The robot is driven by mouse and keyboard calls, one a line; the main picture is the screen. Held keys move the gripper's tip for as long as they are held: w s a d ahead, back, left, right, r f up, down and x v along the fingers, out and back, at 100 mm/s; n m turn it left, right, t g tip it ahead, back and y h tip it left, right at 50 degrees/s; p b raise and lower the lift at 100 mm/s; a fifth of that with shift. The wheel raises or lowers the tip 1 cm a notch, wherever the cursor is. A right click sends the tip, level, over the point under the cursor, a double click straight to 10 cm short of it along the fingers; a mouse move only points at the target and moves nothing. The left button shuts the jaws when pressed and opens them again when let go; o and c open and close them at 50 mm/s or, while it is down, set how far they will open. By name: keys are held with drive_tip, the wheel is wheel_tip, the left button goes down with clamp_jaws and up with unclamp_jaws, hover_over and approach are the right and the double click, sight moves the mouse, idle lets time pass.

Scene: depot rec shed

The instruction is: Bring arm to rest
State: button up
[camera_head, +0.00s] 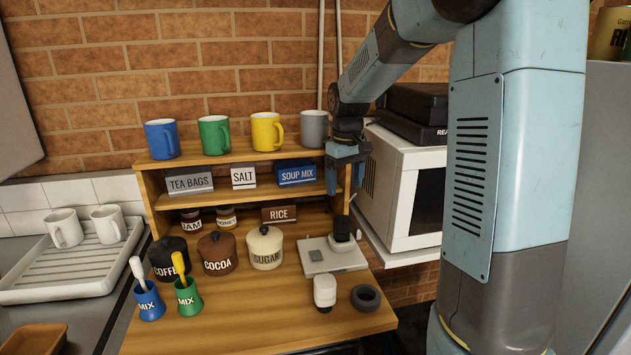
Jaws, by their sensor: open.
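My gripper (345,178) hangs pointing down at the right end of the wooden shelf unit (161,202). It is open, with nothing visible between its fingers. It is just below and in front of the grey mug (314,128), to the right of the blue soup mix box (295,173). I cannot tell whether it touches the shelf. My blue-grey arm is bent, coming from the upper right, and hides part of the microwave (408,200).
Blue, green and yellow mugs stand on the top shelf. A drying rack (75,275) with two white mugs is left. The counter's front middle is clear.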

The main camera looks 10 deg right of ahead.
drive_tip(key=s+r+m+t, duration=0.2)
drive_tip(key=s+r, duration=0.2)
drive_tip(key=s, duration=1)
drive_tip(key=s+r+m+t, duration=0.2)
drive_tip(key=s+r+t, duration=0.1)
drive_tip(key=s, duration=1.1)
drive_tip(key=shift+a+r+t, duration=0.25)
drive_tip(key=shift+r+t, duration=0.05)
drive_tip(key=shift+r, duration=0.25)
